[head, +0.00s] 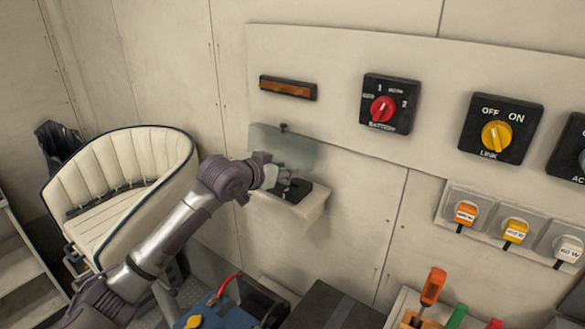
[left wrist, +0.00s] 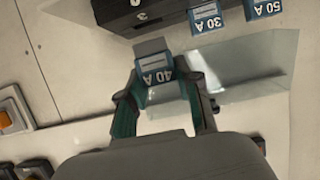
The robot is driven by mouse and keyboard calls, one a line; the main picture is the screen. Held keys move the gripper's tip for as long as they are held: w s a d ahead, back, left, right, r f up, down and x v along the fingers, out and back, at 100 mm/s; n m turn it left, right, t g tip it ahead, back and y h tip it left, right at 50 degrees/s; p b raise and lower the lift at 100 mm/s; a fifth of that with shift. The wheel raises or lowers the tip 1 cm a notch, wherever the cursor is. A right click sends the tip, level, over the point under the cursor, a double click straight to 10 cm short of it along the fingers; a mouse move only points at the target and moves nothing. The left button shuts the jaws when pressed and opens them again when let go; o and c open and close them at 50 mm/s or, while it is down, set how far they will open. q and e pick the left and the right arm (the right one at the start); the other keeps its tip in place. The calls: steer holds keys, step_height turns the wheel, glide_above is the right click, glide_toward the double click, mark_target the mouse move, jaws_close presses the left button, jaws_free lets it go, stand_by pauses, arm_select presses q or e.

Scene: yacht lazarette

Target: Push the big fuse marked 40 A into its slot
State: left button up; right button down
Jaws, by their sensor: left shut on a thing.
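The big fuse marked 40 A (left wrist: 157,72), with a blue and white label and a grey end, is between the green-lined fingertips of my left gripper (left wrist: 155,88), which is shut on it. Its grey end points toward a black fuse block (left wrist: 125,12) at the top of the left wrist view. I cannot tell whether they touch. The slot itself is not clearly visible. In the head view my left gripper (head: 277,176) is at the black block (head: 295,190) on a small wall ledge, and hides the fuse. My right gripper is not in view.
Fuses marked 30 A (left wrist: 205,18) and 50 A (left wrist: 262,9) are beside the held one. A clear panel (head: 285,146) stands behind the ledge (head: 305,209). A red battery switch (head: 383,109) and yellow link switch (head: 496,136) are to the right. A seat (head: 120,165) is at left.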

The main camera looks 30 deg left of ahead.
mark_target(302, 163)
arm_select(q)
steer(key=w, duration=0.3)
steer(key=shift+d+p, duration=0.25)
steer(key=shift+p, duration=0.05)
steer(key=shift+w, duration=0.4)
step_height(302, 163, down, 3)
steer(key=shift+s+r+p, duration=0.1)
steer(key=shift+p, duration=0.7)
steer(key=shift+f, duration=0.3)
steer(key=shift+f, duration=0.15)
steer(key=o, duration=0.8)
steer(key=shift+o, duration=0.2)
